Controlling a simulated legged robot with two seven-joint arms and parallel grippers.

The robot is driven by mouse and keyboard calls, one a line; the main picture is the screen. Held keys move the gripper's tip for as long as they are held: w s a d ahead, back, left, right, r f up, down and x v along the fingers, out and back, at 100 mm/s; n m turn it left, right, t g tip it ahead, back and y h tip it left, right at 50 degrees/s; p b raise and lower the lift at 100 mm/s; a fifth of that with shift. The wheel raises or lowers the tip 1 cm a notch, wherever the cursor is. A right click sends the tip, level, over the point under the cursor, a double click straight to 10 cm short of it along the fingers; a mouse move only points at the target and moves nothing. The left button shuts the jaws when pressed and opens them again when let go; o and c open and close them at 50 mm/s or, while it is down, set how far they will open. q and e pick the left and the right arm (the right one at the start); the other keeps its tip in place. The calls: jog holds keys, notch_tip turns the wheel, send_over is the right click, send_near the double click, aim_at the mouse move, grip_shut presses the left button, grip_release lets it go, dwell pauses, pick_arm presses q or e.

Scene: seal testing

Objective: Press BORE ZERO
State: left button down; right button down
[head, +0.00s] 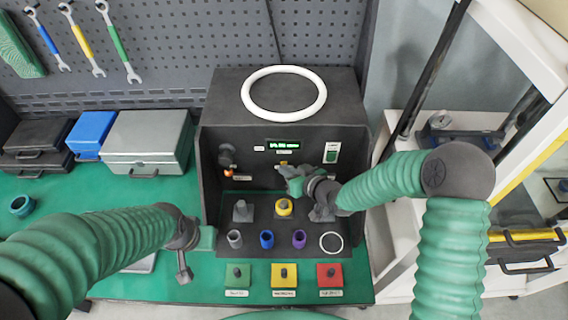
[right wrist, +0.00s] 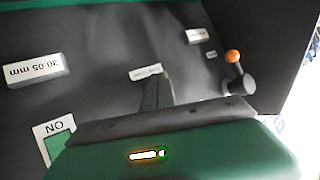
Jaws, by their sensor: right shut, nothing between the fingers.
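The dark test station (head: 215,150) stands on the green bench with a lit display (head: 283,143) on its back panel. A small yellow part (head: 284,162) shows below the display. I cannot read which control is BORE ZERO. My right gripper (head: 289,177) is shut and empty, close to the panel below the display. In the right wrist view its fingers (right wrist: 158,88) point at the panel just by a small white label (right wrist: 146,72); whether they touch anything is hidden. My left gripper (head: 184,266) hangs at the station's front left; its jaw state is unclear.
An orange-tipped lever (head: 229,172) is left on the panel and a green switch (head: 331,152) right. Below stand a yellow ring (head: 284,207), blue (head: 267,239) and purple (head: 299,239) sleeves. A large white ring (head: 284,112) lies on top. Green, yellow and red blocks (head: 329,275) line the front.

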jog(key=shift+w, duration=0.2)
dwell(0.3)
jog(key=shift+s, duration=0.8)
jog(key=shift+s, duration=0.1)
jog(key=s, duration=0.4)
jog(key=shift+s, duration=0.4)
dwell(0.3)
